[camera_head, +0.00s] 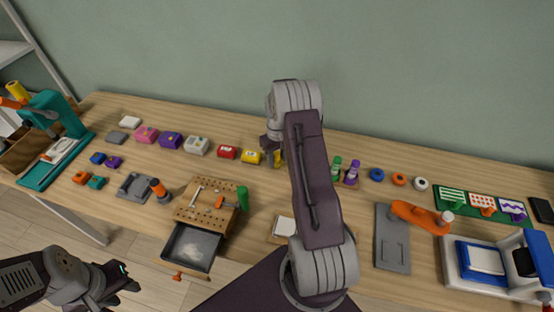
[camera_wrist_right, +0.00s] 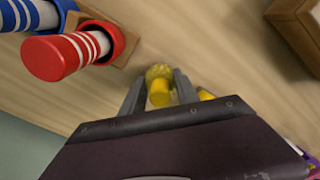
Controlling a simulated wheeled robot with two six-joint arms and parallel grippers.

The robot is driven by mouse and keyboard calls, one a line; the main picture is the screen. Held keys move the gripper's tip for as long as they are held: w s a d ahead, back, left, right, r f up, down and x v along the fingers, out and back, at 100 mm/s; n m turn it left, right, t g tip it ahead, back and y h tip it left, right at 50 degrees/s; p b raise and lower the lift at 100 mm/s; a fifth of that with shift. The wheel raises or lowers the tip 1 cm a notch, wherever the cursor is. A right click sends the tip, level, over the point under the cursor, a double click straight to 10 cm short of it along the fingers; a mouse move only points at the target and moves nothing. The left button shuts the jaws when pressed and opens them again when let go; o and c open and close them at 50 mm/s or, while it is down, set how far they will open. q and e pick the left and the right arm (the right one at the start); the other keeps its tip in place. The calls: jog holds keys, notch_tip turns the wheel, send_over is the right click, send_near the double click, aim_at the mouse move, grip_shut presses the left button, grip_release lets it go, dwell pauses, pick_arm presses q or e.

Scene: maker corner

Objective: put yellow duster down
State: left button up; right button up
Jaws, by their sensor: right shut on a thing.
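The yellow duster (camera_wrist_right: 159,91) is between the two fingers of my right gripper (camera_wrist_right: 158,95) in the right wrist view. The gripper is shut on it, and its round end points at the wooden table. I cannot tell whether it touches the tabletop. In the head view the duster (camera_head: 278,158) shows only as a small yellow patch at the back of the table, mostly hidden by my right arm. My left gripper (camera_head: 125,278) is apart from the table, at the lower left; its fingers are too dark to judge.
Red (camera_wrist_right: 60,55) and blue (camera_wrist_right: 25,15) striped cylinders are near the gripper. A yellow box (camera_head: 250,157) is left of it; green (camera_head: 336,163) and purple (camera_head: 352,172) bottles are right. A pegboard block (camera_head: 205,212) stands in front, above an open drawer (camera_head: 192,247).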

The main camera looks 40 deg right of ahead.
aim_at(277, 153)
jog(key=shift+f, duration=0.2)
jog(key=o, duration=1.2)
jog(key=shift+r, duration=0.25)
notch_tip(277, 153, up, 12)
jog(key=shift+p, duration=0.45)
